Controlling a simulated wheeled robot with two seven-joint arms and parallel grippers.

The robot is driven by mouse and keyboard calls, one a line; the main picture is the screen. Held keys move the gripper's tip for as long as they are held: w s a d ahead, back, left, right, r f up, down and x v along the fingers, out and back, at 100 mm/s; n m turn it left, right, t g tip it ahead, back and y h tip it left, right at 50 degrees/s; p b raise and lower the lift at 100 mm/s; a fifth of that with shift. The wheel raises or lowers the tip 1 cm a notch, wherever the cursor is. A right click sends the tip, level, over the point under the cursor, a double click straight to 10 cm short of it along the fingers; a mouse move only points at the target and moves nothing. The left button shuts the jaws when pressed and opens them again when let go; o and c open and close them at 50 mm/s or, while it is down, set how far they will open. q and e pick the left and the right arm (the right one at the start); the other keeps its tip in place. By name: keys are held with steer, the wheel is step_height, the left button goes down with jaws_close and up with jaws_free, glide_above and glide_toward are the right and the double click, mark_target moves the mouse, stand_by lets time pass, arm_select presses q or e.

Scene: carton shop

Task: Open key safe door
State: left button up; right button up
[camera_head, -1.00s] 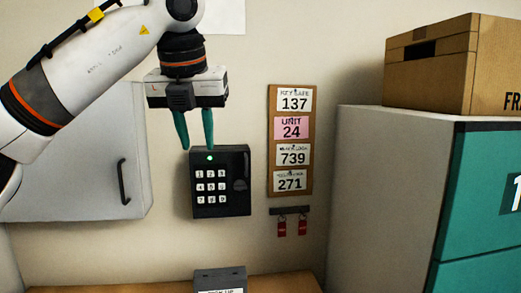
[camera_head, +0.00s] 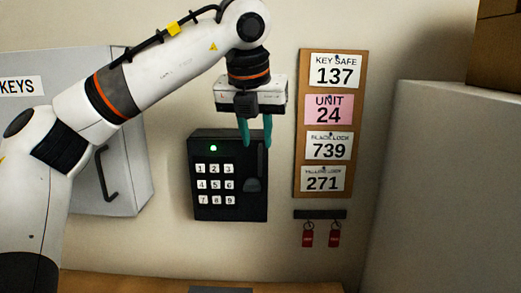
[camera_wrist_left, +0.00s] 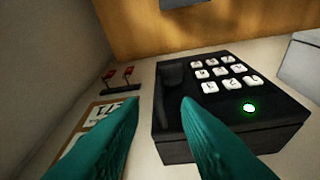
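The key safe (camera_head: 230,208) is a black box on the wall with a white number keypad (camera_head: 215,184), a lit green light and a dark rounded handle (camera_head: 252,185) at its right side. Its door looks shut. It also shows in the left wrist view (camera_wrist_left: 230,125), with the handle (camera_wrist_left: 172,75) beyond the fingertips. My left gripper (camera_head: 255,145) points down in front of the safe's upper right part, above the handle. Its teal fingers (camera_wrist_left: 160,105) are apart and empty in the left wrist view. I cannot tell whether they touch the safe. My right gripper is not in view.
A board (camera_head: 299,120) with number cards hangs right of the safe, above a rack (camera_head: 320,214) with two red-tagged keys. A grey cabinet marked KEYS (camera_head: 120,190) is at left, a tall pale cabinet (camera_head: 440,190) at right. A wooden surface (camera_head: 120,283) lies below.

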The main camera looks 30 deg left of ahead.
mark_target(260, 151)
arm_select(q)
steer(key=p+x, duration=0.1)
steer(key=x, duration=0.3)
steer(key=shift+w+f, duration=0.15)
steer(key=shift+w, duration=0.1)
steer(key=shift+w+a+f, duration=0.1)
steer(key=shift+w+f, duration=0.05)
steer(key=shift+f, duration=0.45)
jaws_close()
